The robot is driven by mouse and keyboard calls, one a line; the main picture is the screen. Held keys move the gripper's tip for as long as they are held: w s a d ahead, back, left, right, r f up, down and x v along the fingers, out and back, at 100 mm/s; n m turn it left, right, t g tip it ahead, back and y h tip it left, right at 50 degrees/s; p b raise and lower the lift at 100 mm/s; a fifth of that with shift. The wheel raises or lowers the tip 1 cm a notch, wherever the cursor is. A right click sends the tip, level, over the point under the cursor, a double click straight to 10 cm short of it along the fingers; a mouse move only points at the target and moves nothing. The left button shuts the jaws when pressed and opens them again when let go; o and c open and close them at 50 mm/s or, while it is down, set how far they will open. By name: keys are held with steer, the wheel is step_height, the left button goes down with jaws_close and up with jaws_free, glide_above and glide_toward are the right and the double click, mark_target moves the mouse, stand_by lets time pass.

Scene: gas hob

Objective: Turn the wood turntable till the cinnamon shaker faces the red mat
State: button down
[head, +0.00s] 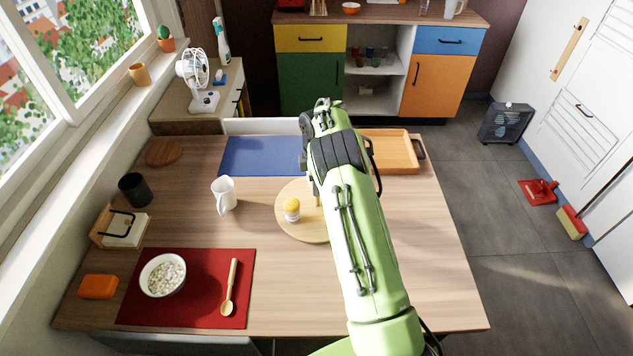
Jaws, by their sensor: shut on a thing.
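The round wood turntable (300,232) lies mid-table, its right part hidden behind my green arm. A small shaker with a yellow top and pale body (292,211) stands on its left part; I cannot read a label, and other shakers may be hidden. The red mat (205,309) lies at the front left, lower left of the turntable. My gripper (315,193) points down over the turntable, mostly hidden by my arm. It seems shut on a small upright wooden peg (318,201), only partly seen.
A bowl (163,274) and a wooden spoon (229,290) are on the red mat. A blue mat (260,156) and an orange tray (391,151) lie behind. The table's right front is clear.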

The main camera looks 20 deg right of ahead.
steer(key=shift+w+r, duration=0.1)
steer(key=c, duration=0.7)
jaws_free()
steer(key=shift+o, duration=0.2)
step_height(320, 180, up, 16)
steer(key=p, duration=0.4)
steer(key=shift+f, duration=0.2)
